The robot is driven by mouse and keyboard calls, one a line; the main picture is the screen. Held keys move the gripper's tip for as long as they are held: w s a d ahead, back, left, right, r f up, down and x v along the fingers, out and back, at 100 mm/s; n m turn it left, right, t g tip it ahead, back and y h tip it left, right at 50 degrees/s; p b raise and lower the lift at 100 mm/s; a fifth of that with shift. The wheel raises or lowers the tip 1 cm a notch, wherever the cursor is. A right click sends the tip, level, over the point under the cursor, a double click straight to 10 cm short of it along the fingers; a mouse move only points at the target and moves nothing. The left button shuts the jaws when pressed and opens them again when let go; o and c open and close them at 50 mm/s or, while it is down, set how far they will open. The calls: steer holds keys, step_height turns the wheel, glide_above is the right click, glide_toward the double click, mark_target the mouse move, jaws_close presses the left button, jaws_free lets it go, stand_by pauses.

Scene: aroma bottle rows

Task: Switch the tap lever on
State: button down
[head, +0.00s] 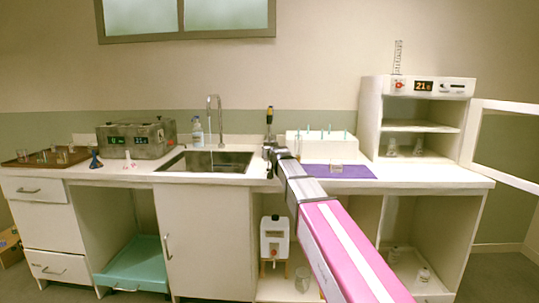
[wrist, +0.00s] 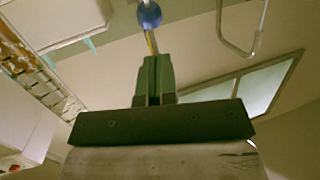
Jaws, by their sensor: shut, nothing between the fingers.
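The tap (head: 214,115) is a thin silver gooseneck behind the sink (head: 205,161); its spout also shows in the wrist view (wrist: 240,45). My gripper (head: 269,147) is right of the sink at the counter's back, and I see no object held in it. In the wrist view its dark fingers (wrist: 154,65) are together. Just past them is a blue rounded knob (wrist: 149,15) on a thin yellowish rod. A dark and yellow upright thing (head: 269,116) stands above my gripper in the head view. I cannot tell which part is the tap lever, nor whether my fingers touch the rod.
A white rack (head: 322,146) with teal-topped items stands right of my gripper, behind a purple mat (head: 340,172). A clear bottle (head: 197,130) stands left of the tap, beside a grey box (head: 135,140). An oven-like cabinet (head: 372,115) with its door open is at right.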

steer(key=s+d+r, duration=0.2)
steer(key=s+r, duration=0.3)
steer(key=s, duration=0.4)
steer(key=shift+s+d+r, duration=0.15)
steer(key=shift+s+d, duration=0.1)
steer(key=shift+d, duration=0.05)
steer(key=s+d+f+g+h, duration=0.1)
steer(key=s+d+f+g, duration=0.25)
steer(key=f, duration=0.65)
steer(key=s+d+f+m+g+h, duration=0.15)
steer(key=d+f, duration=0.25)
steer(key=f, duration=0.5)
steer(key=s+d+f+g, duration=0.3)
steer(key=s+f, duration=0.1)
steer(key=f, duration=0.6)
steer(key=s+d+f+g, duration=0.3)
steer(key=s+d+f, duration=0.1)
steer(key=s+f, duration=0.5)
steer(key=s+d+f+g+h, duration=0.1)
steer(key=s+d+f+g, duration=0.3)
steer(key=s+f, duration=0.5)
steer(key=shift+s+d+f+m+g, duration=0.15)
steer(key=shift+s+d+m+g, duration=0.1)
steer(key=shift+s+m+g, duration=0.1)
